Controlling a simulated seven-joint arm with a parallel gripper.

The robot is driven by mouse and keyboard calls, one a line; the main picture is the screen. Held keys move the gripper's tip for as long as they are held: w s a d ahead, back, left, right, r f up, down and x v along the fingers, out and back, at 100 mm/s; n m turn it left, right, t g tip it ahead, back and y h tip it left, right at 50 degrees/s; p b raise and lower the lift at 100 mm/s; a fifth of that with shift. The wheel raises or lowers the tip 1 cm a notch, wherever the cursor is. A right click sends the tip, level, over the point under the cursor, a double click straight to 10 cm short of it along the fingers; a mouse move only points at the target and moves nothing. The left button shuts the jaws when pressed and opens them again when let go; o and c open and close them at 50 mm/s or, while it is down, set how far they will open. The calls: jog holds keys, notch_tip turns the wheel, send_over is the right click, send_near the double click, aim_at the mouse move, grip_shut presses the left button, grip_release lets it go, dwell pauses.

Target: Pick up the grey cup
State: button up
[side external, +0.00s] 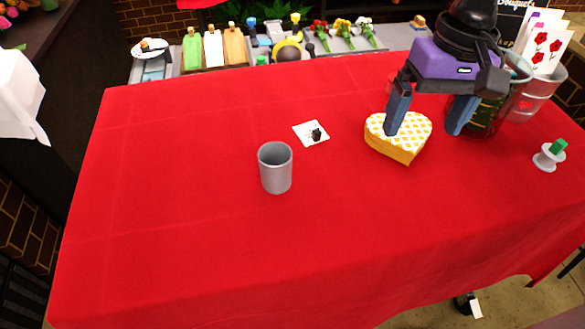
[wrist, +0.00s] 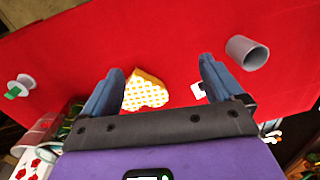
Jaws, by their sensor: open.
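The grey cup (side external: 276,168) stands upright on the red tablecloth, left of centre in the side view, with its open mouth up. In the wrist view the grey cup (wrist: 247,53) is at the upper right, beyond the right finger. My gripper (side external: 430,120) is open, well to the right of the cup and above the area of a yellow heart-shaped box. In the wrist view my gripper (wrist: 158,82) has its fingers wide apart with nothing held between them.
The yellow heart box (side external: 398,150) lies near my gripper. A small white card with a dark item (side external: 311,133) lies behind the cup. A white spool with green (side external: 548,156) and a metal bucket (side external: 533,97) are at the right. The cloth left and in front of the cup is clear.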

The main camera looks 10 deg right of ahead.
jog(key=w+a+r+m, duration=0.2)
jog(key=w+a+m, duration=0.45)
jog(key=a, duration=0.35)
jog(key=m, duration=0.8)
send_over(274, 162)
jog(key=s+d, duration=0.2)
jog(key=shift+y, duration=0.4)
jog(key=f, duration=0.5)
jog(key=a+f, duration=0.1)
jog(key=f, duration=0.5)
jog(key=a+f, duration=0.1)
jog(key=f, duration=0.5)
jog(key=shift+s+a+f, duration=0.2)
jog(key=shift+s, duration=0.15)
jog(key=c, duration=1.2)
